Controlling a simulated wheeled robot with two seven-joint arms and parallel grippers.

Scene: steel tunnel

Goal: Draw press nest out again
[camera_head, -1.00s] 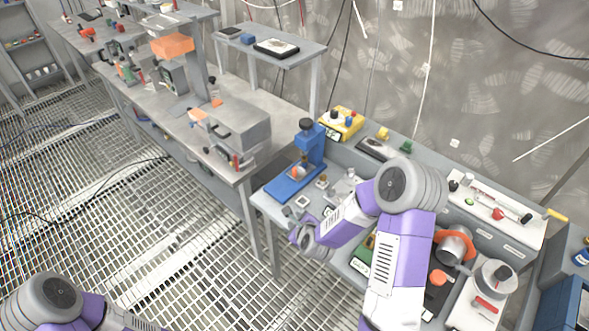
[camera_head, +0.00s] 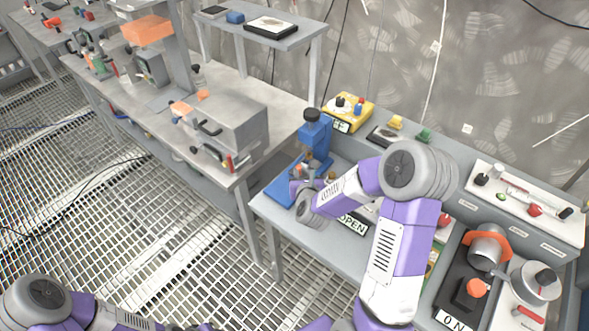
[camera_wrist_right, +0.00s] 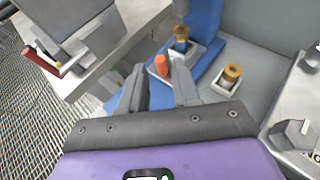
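The blue press (camera_head: 316,135) stands at the left end of the near bench, with its blue base reaching toward the front edge. In the right wrist view its column (camera_wrist_right: 205,18) is at the top, and a grey nest (camera_wrist_right: 190,52) holding a brass-coloured piece (camera_wrist_right: 181,40) sits low in front of it. An upright orange-red peg (camera_wrist_right: 160,66) stands at the nest's near side. My right gripper (camera_wrist_right: 160,82) is open, its two fingers apart on either side of the peg's line; whether they touch it I cannot tell. My left gripper is out of view; only its arm shows.
A small tray with a brass part (camera_wrist_right: 231,75) lies right of the press. An OPEN sign (camera_head: 352,223) is beside my right forearm. A yellow control box (camera_head: 348,111) stands behind. A grey case (camera_head: 230,125) rests on the bench to the left.

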